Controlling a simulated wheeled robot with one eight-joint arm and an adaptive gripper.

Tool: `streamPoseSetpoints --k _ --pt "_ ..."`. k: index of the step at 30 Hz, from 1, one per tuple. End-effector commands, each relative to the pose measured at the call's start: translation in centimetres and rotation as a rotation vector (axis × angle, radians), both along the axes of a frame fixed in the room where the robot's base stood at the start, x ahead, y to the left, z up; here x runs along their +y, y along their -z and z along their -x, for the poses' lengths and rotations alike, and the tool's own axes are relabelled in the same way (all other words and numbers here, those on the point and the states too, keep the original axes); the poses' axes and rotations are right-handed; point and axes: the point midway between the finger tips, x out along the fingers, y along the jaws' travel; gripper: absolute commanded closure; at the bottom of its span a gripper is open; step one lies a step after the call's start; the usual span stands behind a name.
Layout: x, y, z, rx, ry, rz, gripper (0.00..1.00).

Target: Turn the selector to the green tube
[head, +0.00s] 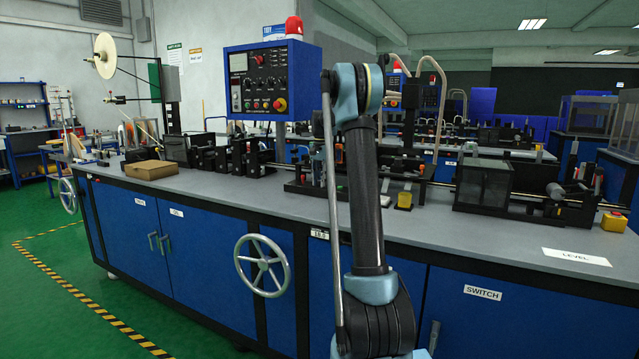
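A blue control box (238,105) stands above the bench left of my arm. Its dark face carries several small knobs and buttons, a meter and a large red button (280,104). I cannot tell which knob, if any, is the selector. I cannot make out a green tube; a green upright panel (155,80) stands by the reel at the left. My arm rises in front of the bench and hides part of the machinery behind it. My gripper does not show.
The long grey bench (225,190) has blue doors and a spoked handwheel (263,265). A cardboard box (150,169), black machine units and a yellow box with a red button (614,222) stand on it. Green floor (60,315) is clear at the left.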

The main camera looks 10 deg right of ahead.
Motion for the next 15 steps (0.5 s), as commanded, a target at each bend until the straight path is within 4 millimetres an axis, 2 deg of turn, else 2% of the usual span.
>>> streamPoseSetpoints --k 15 --pt "0.38 -0.04 -0.16 -0.004 -0.066 -0.004 0.99"
